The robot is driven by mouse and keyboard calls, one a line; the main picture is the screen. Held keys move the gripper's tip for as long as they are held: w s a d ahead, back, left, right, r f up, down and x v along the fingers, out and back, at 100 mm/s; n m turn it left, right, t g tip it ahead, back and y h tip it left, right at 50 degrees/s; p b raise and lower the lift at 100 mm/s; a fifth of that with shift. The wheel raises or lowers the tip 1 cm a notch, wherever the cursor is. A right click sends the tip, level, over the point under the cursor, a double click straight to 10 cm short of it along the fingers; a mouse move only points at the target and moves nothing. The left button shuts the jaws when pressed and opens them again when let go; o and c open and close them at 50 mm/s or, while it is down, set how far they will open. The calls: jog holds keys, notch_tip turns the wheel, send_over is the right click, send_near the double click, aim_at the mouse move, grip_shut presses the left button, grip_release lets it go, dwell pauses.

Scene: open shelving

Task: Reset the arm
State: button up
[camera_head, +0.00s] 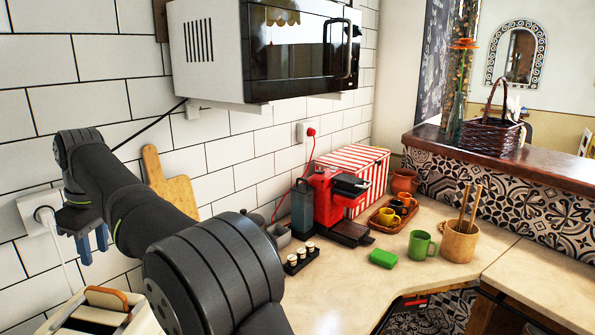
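My arm reaches in from the bottom centre toward the left of the head view. My gripper (92,245) is at the left, close to the tiled wall, with its blue-grey fingers pointing down. It hangs above and behind the cream toaster (110,318). I see no object in it.
A wooden board (168,184) leans on the wall beside my arm. A red coffee machine (333,203), spice jars (301,257), a green block (383,258), a green mug (421,245) and a utensil pot (459,243) stand on the counter. A microwave (275,50) hangs above.

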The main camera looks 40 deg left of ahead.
aim_at(102, 289)
jog(key=f, duration=0.7)
jog(key=s+a+f, duration=0.1)
jog(key=f, duration=0.2)
jog(key=shift+a+f, duration=0.1)
jog(key=shift+f, duration=0.25)
jog(key=r, duration=0.5)
jog(key=shift+w+r, duration=0.1)
jog(key=shift+w, duration=0.25)
jog(key=w+d+r, duration=0.6)
jog(key=w, duration=0.4)
jog(key=w+a+f+m, duration=0.2)
jog(key=w+f+m, duration=0.1)
jog(key=w+f, duration=0.55)
jog(key=w+a+f+m, duration=0.2)
jog(key=w+a+f, duration=0.1)
jog(key=w+f, duration=0.5)
jog(key=shift+t, duration=0.4)
jog(key=f, duration=0.5)
jog(key=shift+w+d+f, duration=0.1)
jog(key=shift+w+f, duration=0.05)
jog(key=shift+w, duration=0.1)
